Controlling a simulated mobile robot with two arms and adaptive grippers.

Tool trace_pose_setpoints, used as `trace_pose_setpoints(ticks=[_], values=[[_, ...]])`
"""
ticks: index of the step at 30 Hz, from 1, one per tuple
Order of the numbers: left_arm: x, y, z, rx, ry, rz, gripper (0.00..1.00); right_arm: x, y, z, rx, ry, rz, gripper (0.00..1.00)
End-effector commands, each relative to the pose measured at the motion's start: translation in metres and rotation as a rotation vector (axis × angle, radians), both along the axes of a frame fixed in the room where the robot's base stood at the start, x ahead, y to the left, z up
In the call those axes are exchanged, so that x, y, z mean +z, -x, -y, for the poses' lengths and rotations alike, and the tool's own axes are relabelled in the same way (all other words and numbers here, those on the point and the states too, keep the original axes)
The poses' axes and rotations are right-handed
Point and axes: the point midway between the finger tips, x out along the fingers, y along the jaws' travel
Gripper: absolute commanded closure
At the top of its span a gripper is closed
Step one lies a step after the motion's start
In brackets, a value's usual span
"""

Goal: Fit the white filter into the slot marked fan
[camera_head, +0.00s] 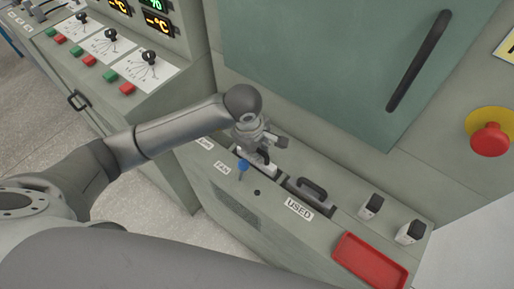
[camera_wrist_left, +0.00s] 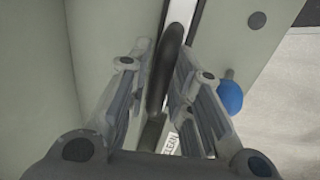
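The white filter (camera_head: 257,163) sits at the slot marked FAN, whose label (camera_head: 222,168) is on the console top. My gripper hides much of it, so I cannot tell how deep it sits. In the left wrist view its white edge (camera_wrist_left: 182,12) and black handle (camera_wrist_left: 170,60) show. My left gripper (camera_head: 264,147) is right above it. In the left wrist view its fingers (camera_wrist_left: 165,75) stand on both sides of the handle. I cannot tell whether they press on it. My right gripper is not in view.
A blue knob (camera_head: 243,165) stands close beside the gripper. To the right are the slot marked USED (camera_head: 299,209) with a dark handle (camera_head: 312,188), two switches (camera_head: 371,206) and a red tray (camera_head: 370,262). A green door (camera_head: 320,70) rises behind.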

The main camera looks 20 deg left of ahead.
Motion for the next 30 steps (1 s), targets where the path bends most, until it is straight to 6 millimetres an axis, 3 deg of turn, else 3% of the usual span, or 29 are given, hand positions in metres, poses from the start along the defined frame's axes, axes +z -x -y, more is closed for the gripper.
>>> trace_pose_setpoints(ticks=[15,30], values=[[0.009,0.0,0.0,-0.001,0.0,0.003,0.66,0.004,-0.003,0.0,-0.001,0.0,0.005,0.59],[0.105,0.018,-0.007,-0.001,0.001,0.005,0.66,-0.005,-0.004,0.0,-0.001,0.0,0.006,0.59]])
